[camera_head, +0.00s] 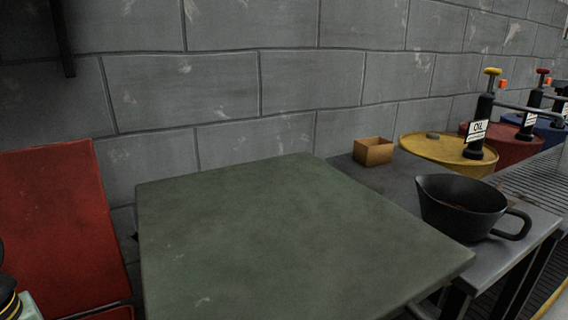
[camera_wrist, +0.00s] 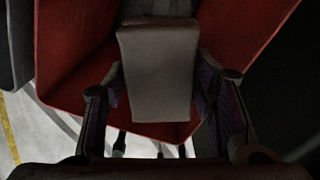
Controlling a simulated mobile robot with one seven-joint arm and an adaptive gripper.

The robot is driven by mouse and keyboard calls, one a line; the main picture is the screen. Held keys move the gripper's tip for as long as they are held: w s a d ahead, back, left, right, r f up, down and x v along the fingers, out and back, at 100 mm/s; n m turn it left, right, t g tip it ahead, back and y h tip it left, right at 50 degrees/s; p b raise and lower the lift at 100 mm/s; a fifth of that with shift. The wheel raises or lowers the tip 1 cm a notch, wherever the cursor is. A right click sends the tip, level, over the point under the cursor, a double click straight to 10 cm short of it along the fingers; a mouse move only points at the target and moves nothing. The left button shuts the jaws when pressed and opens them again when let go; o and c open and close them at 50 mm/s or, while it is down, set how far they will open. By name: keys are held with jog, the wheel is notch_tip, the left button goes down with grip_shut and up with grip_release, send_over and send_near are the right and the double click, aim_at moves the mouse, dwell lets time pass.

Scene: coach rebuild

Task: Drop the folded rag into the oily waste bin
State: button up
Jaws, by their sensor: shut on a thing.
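My gripper (camera_wrist: 158,100) shows in the wrist view, with one dark finger on each side of a pale grey folded rag (camera_wrist: 157,70). It is shut on the rag. Behind the rag is a red angular thing (camera_wrist: 75,60) with slanting sides, which may be the oily waste bin; its opening cannot be made out clearly. In the head view a red upright panel (camera_head: 62,225) stands at the left, perhaps the bin's raised lid. The rag and gripper cannot be made out in the head view.
A bare green-topped table (camera_head: 290,240) fills the middle. To its right are a small open brown box (camera_head: 373,152), a black pouring pan (camera_head: 460,207), and yellow (camera_head: 435,148), red and blue drums with pumps. A grey block wall (camera_head: 180,90) closes the back.

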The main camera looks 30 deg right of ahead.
jog(key=o, duration=1.2)
jog(key=shift+r, duration=0.15)
notch_tip(320, 180, up, 7)
jog(key=shift+r, duration=0.15)
jog(key=shift+s, duration=0.1)
